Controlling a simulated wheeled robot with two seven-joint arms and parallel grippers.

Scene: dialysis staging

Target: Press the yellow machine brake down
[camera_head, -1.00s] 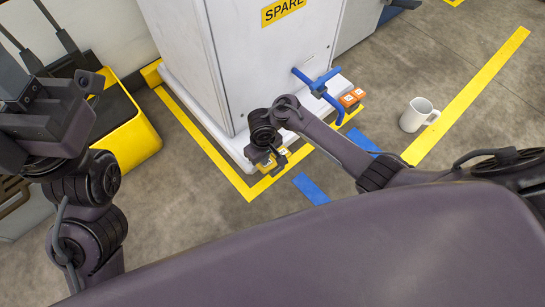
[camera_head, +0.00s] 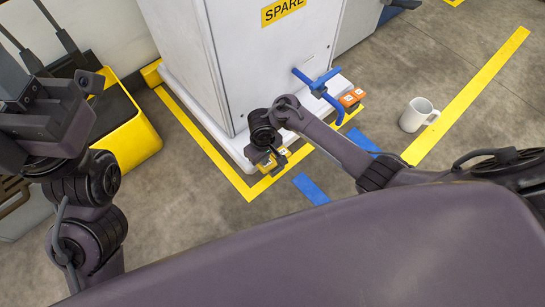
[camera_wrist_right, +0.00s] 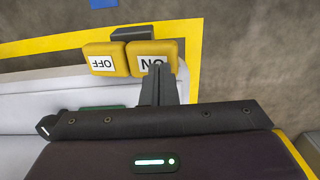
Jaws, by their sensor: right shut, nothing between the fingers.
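The yellow machine brake sits at the base of the white SPARE machine (camera_head: 270,60). In the right wrist view it shows two yellow pedals, an OFF pedal (camera_wrist_right: 103,58) on the left and an ON pedal (camera_wrist_right: 171,50) on the right. In the head view the brake (camera_head: 283,156) is partly hidden by my right gripper (camera_head: 272,156). My right gripper, also in the wrist view (camera_wrist_right: 158,70), is shut and empty. Its tips overlap the ON pedal's label; I cannot tell whether they touch. My left gripper (camera_head: 25,120) is raised at the left, its jaw state unclear.
An orange brake (camera_head: 352,97) and a blue handle (camera_head: 318,83) are on the machine's right side. A white mug (camera_head: 417,114) stands on the floor beside yellow tape. A yellow-and-black bin (camera_head: 130,125) is at the left. The floor in front is open.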

